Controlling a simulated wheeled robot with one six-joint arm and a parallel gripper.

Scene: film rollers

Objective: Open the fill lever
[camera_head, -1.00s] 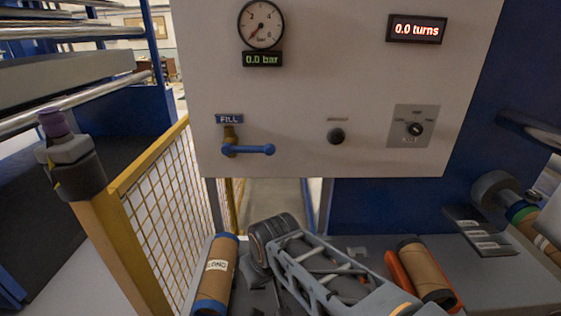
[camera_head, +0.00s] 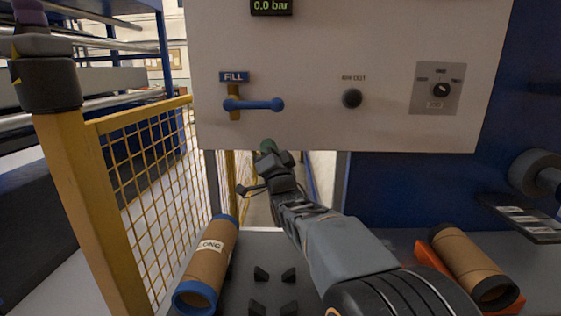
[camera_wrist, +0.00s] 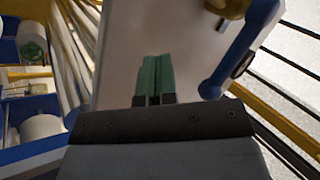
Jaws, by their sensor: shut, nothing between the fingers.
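The blue fill lever (camera_head: 256,104) lies horizontal on the white panel, under the "FILL" label (camera_head: 234,77). Its brass valve body (camera_head: 235,98) is at the lever's left end, and a round knob is at its right end. My gripper (camera_head: 268,146) is below the lever, near the panel's lower edge, and apart from it. In the wrist view my gripper's green fingertips (camera_wrist: 155,78) are together and hold nothing. The blue lever (camera_wrist: 240,50) shows to their right there, with part of the brass valve (camera_wrist: 228,7) at the top edge.
The white panel (camera_head: 310,130) also carries a black button (camera_head: 352,98) and a selector switch (camera_head: 440,89). The display (camera_head: 271,6) reads 0.0 bar. A yellow mesh guard (camera_head: 150,165) stands at left. Cardboard rolls (camera_head: 208,262) (camera_head: 470,262) lie on either side of my arm.

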